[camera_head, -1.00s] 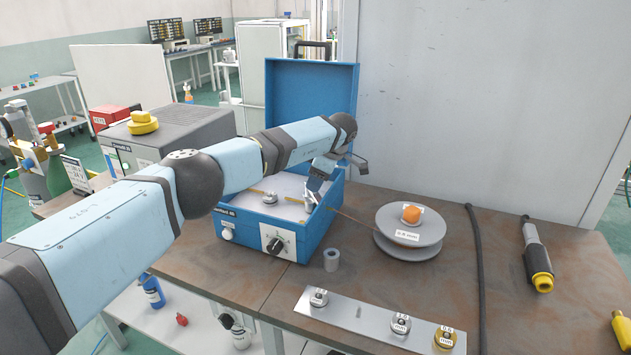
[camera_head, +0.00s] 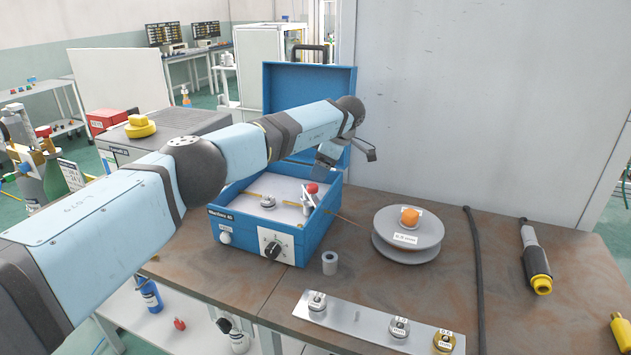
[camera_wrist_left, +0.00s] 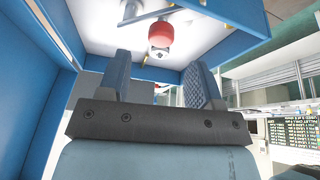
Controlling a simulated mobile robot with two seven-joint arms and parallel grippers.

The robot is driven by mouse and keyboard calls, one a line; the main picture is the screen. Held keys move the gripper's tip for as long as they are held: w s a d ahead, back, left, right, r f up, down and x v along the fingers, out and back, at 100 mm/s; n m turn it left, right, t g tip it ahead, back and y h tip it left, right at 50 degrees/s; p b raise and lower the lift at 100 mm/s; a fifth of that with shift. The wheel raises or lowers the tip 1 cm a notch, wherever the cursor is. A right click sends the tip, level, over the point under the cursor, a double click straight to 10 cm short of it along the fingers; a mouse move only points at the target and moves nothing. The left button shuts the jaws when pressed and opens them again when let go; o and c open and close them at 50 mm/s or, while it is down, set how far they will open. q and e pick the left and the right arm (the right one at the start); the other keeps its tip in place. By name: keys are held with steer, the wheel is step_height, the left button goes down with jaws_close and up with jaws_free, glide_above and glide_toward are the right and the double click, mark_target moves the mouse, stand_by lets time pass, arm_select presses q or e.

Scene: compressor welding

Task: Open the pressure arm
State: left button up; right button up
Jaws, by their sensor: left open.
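The pressure arm is a small metal lever with a red knob (camera_head: 312,188), at the right side of the white interior of the blue welding feeder box (camera_head: 284,251). The lever stands raised from the panel in the head view; whether it is latched I cannot tell. My left gripper (camera_head: 346,158) hovers above and behind the knob, its fingers apart and empty. In the left wrist view the red knob (camera_wrist_left: 160,34) shows beyond the two spread fingers (camera_wrist_left: 165,85), not touching them. My right gripper is not in view.
The box's blue lid (camera_head: 308,92) stands open behind my left arm. A grey wire spool (camera_head: 408,247), a small grey cylinder (camera_head: 329,263) and a metal strip with several rollers (camera_head: 365,327) lie to the right and front. A black cable (camera_head: 476,265) and torch (camera_head: 534,258) lie farther right.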

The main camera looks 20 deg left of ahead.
arm_select(q)
steer(key=v, duration=0.8)
steer(key=shift+d+r, duration=0.15)
steer(key=shift+r, duration=0.15)
steer(key=shift+f, duration=0.1)
